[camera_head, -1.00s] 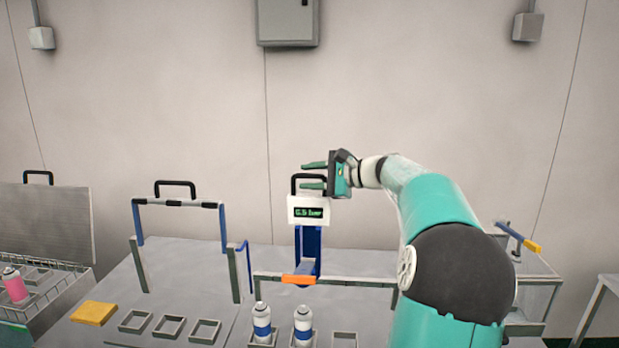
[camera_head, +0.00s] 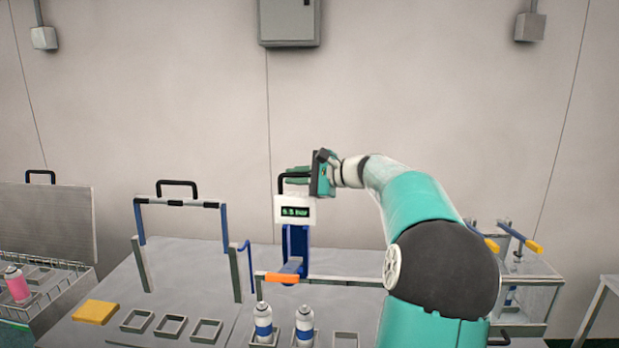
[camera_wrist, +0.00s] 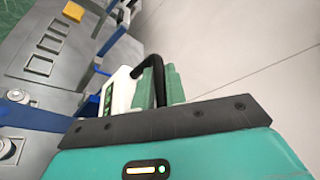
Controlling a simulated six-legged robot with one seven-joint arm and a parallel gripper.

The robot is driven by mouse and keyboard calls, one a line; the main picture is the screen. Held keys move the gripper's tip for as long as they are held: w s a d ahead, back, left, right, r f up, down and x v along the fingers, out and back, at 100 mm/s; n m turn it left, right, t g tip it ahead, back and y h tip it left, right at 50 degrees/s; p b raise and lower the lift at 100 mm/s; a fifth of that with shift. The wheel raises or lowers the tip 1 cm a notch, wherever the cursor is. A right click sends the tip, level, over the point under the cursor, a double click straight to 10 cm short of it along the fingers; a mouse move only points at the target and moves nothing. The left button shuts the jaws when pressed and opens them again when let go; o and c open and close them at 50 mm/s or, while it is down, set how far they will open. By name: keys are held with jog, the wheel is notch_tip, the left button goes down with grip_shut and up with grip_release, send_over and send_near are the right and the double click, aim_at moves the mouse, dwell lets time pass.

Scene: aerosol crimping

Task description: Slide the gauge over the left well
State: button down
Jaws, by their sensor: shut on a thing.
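The gauge (camera_head: 294,209) is a white box with a green lit display on a blue upright, with a black handle on top and an orange-tipped piece (camera_head: 282,279) at its foot. It sits on a grey rail (camera_head: 345,282). My gripper (camera_head: 299,175) is shut on the black handle, with its green fingers around it. The wrist view shows the handle (camera_wrist: 157,72) between the fingers and the gauge's white side (camera_wrist: 121,92). In front of the rail, the left well (camera_head: 262,339) and middle well hold blue-and-white cans (camera_head: 264,320) (camera_head: 305,325). The right well (camera_head: 346,341) looks empty.
A blue-posted frame with a black handle (camera_head: 177,186) stands left of the gauge. Three empty square holders (camera_head: 171,326) and a yellow pad (camera_head: 96,312) lie in front of it. A clear-sided box with yellow-tipped levers (camera_head: 534,247) is at right.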

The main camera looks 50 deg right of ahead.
jog(key=w+a, duration=0.4)
jog(key=w, duration=0.1)
jog(key=shift+w+a, duration=0.2)
jog(key=shift+a+r, duration=0.1)
jog(key=c, duration=1.5)
grip_release()
jog(key=shift+w+a, duration=0.1)
jog(key=shift+w, duration=0.05)
jog(key=shift+o, duration=0.2)
jog(key=v, duration=1.4)
